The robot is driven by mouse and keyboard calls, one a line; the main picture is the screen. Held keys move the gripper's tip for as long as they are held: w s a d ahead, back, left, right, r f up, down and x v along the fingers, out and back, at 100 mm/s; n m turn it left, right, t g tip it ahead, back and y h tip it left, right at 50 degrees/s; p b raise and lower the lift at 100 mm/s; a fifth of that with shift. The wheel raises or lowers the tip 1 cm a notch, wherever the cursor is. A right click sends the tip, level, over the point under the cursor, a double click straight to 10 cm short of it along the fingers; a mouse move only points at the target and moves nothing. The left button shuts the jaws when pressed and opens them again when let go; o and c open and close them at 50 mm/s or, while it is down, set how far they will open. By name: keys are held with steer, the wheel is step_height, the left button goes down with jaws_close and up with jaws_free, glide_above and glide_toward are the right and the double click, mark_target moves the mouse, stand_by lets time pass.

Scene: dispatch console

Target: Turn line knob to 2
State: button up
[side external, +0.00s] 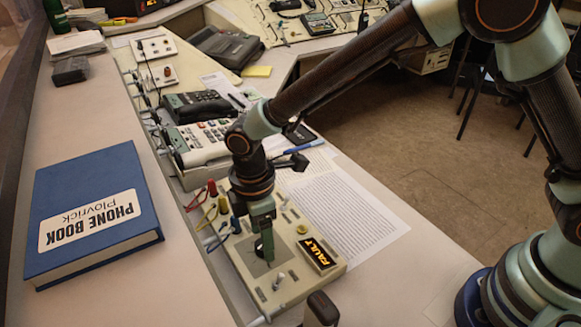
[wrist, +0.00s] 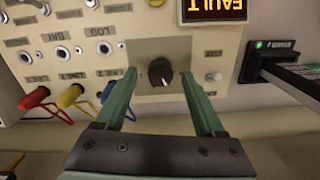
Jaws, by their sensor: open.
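The line knob (wrist: 160,72) is a dark round knob with a pale pointer mark, set on a grey square plate on the beige panel (wrist: 110,20). In the wrist view my gripper (wrist: 158,80) is open, with one green finger on each side of the knob. A gap shows between each finger and the knob. In the side view my gripper (side external: 264,245) points down at the panel (side external: 318,283) and covers most of the knob. A lit FAULT display (side external: 318,254) sits beside it. No scale numbers are readable around the knob, so its setting cannot be told.
Red, yellow and blue plugs (wrist: 35,97) with cables stand near the gripper along the panel's edge. A small toggle switch (side external: 278,281) is close by. A phone (side external: 197,106), papers (side external: 345,215) and a blue phone book (side external: 92,210) lie around the panel.

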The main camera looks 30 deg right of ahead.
steer(key=shift+f, duration=0.55)
jaws_close()
steer(key=shift+m, duration=0.3)
steer(key=m, duration=0.4)
steer(key=shift+w, duration=0.1)
steer(key=m, duration=0.5)
steer(key=shift+r+t, duration=0.1)
steer(key=shift+t, duration=0.2)
